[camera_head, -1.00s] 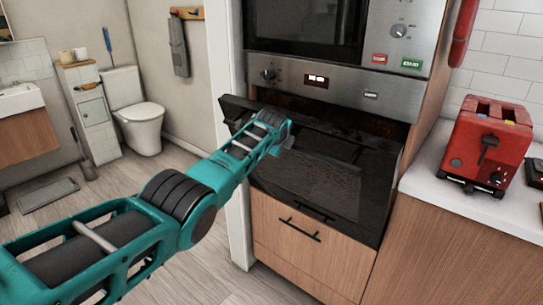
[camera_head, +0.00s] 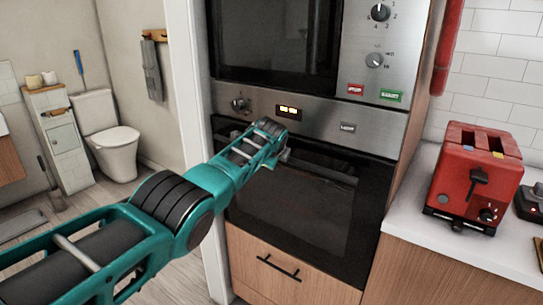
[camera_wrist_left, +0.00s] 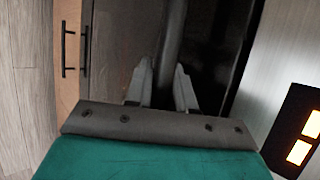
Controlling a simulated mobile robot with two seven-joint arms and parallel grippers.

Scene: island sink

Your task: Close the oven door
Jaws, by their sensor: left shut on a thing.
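The oven door (camera_head: 310,215) is a dark glass panel below the steel control panel. It stands upright, closed or almost closed; I cannot tell whether a thin gap is left at its top edge. Its handle bar (camera_head: 335,174) runs across the upper part. My left gripper (camera_head: 283,156) is at the left part of this bar, its fingers mostly hidden by the wrist. In the left wrist view the handle bar (camera_wrist_left: 173,35) passes between the two fingers of the gripper (camera_wrist_left: 163,80), which is shut on it. My right gripper is not in view.
A drawer (camera_head: 285,270) with a black handle lies below the oven. A microwave (camera_head: 275,40) is above. A red toaster (camera_head: 475,180) stands on the white counter (camera_head: 420,225) at right. A white door frame (camera_head: 190,90) is close on the left, with a toilet beyond.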

